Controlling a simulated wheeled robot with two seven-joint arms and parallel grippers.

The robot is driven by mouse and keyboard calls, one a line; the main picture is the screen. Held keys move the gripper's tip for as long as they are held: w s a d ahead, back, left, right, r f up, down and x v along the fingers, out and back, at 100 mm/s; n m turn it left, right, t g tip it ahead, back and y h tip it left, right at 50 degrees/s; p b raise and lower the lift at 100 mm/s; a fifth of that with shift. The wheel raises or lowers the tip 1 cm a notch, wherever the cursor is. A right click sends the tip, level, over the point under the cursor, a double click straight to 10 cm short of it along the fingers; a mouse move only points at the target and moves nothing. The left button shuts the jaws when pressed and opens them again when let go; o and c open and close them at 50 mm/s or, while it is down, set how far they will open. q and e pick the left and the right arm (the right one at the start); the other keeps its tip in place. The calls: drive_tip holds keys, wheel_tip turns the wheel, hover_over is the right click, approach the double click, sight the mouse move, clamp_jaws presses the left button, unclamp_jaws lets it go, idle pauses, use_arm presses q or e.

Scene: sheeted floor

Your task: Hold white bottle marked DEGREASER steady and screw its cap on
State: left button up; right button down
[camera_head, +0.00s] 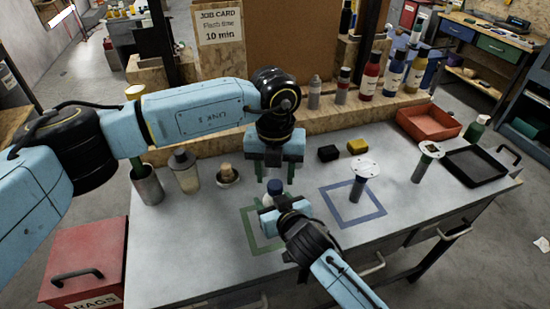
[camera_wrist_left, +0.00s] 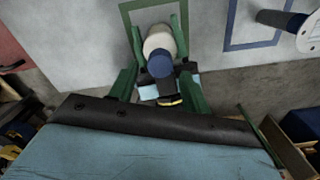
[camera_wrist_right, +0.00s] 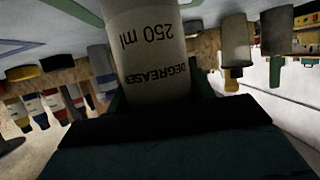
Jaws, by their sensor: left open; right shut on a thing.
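The white DEGREASER bottle (camera_head: 268,199) stands upright over the green-outlined square, partly hidden by my right gripper (camera_head: 279,207), which is shut on its body. Its printed side fills the top middle of the right wrist view (camera_wrist_right: 150,50), lettering upside down. A dark blue cap (camera_head: 275,187) sits at the bottle's top; I cannot tell how tightly it is seated. My left gripper (camera_head: 275,176) is open and points down just above the cap. In the left wrist view the cap (camera_wrist_left: 159,65) lies between the two green fingers, with gaps on both sides.
The blue-outlined square (camera_head: 352,204) to the right has a grey flanged post (camera_head: 362,172) in it. A red tray (camera_head: 428,122) and a black tray (camera_head: 474,166) lie at the right. The front bench is clear.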

use_arm(q)
drive_tip(key=shift+f, duration=1.35)
drive_tip(key=shift+c, duration=0.3)
drive_tip(key=c, duration=0.7)
drive_tip(key=o, duration=1.1)
drive_tip(key=shift+c, duration=0.2)
wheel_tip(320, 180, up, 12)
